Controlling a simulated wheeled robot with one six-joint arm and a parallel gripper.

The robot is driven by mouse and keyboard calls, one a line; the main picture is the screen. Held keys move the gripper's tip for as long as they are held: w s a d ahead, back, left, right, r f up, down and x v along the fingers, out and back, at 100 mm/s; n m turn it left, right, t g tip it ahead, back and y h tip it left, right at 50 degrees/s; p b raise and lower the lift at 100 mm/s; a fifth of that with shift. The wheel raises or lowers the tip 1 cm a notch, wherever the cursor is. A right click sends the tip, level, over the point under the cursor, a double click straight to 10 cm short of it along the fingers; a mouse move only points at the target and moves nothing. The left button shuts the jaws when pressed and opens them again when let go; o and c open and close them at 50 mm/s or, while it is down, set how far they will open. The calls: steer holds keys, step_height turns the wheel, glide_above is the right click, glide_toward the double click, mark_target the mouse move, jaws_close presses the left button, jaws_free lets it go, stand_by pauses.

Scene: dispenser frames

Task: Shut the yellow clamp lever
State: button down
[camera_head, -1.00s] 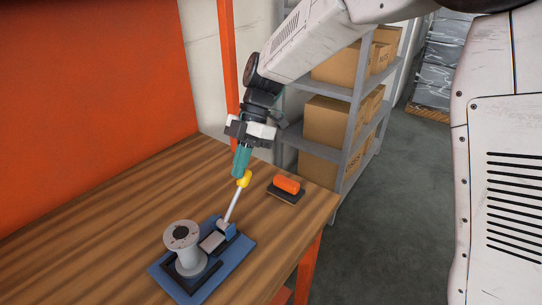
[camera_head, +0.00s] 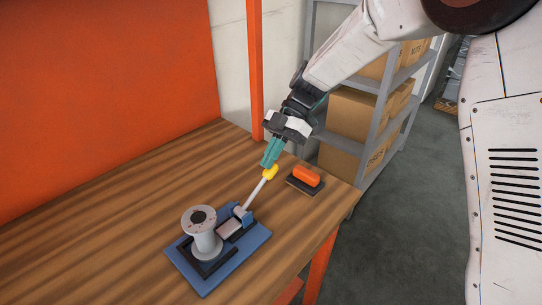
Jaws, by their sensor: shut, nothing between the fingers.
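The clamp lever is a pale rod (camera_head: 256,193) with a yellow knob (camera_head: 270,173) at its end. It slants up and to the right from the clamp block (camera_head: 243,215) on a blue base plate (camera_head: 218,277). A grey spool-shaped piece (camera_head: 205,235) stands upright on the left part of the plate. My gripper (camera_head: 270,163), with teal fingers, is shut and empty. Its fingertips are right at the yellow knob, just above and behind it; I cannot tell whether they touch.
An orange-handled brush or block (camera_head: 306,176) on a dark base lies to the right of the knob, near the table edge. An orange post (camera_head: 256,70) stands behind. The wooden table (camera_head: 90,215) is clear on the left. Shelves with boxes (camera_head: 355,115) stand beyond.

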steer(key=r, duration=0.1)
steer(key=a+r, duration=0.1)
steer(key=r, duration=0.2)
steer(key=shift+s+a+r, duration=0.1)
steer(key=shift+s+a, duration=0.05)
steer(key=shift+s, duration=0.15)
steer(key=v, duration=0.9)
steer(key=shift+s+a+r, duration=0.1)
